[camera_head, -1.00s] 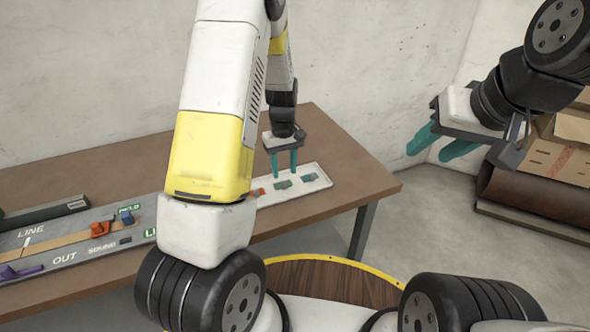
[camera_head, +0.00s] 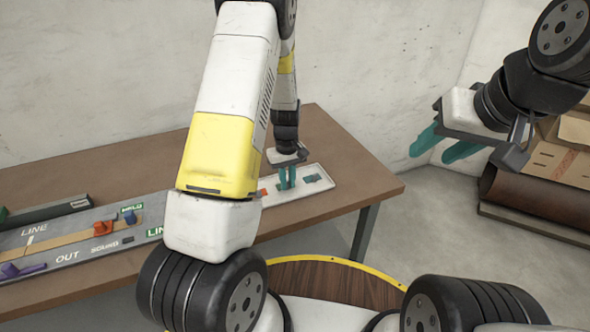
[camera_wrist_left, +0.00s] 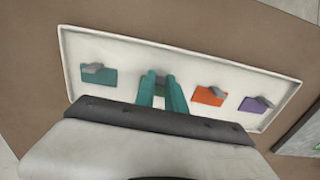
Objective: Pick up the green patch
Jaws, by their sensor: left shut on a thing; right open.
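The green patch (camera_wrist_left: 148,80), with a grey tab, is on the white tray (camera_wrist_left: 180,63) in the left wrist view. My left gripper (camera_head: 287,186) is lowered onto the tray and shut on it; its teal fingers hide most of the patch. In the left wrist view the fingers (camera_wrist_left: 160,86) sit either side of the grey tab. I cannot tell whether the patch is clear of the tray. My right gripper (camera_head: 429,158) is open and empty in the air to the right, away from the table.
A teal patch (camera_wrist_left: 97,73), an orange patch (camera_wrist_left: 207,96) and a purple patch (camera_wrist_left: 256,104) flank the green one on the tray. The brown table (camera_head: 345,155) has free room around the tray's right end. A grey panel (camera_head: 75,243) with coloured parts lies left.

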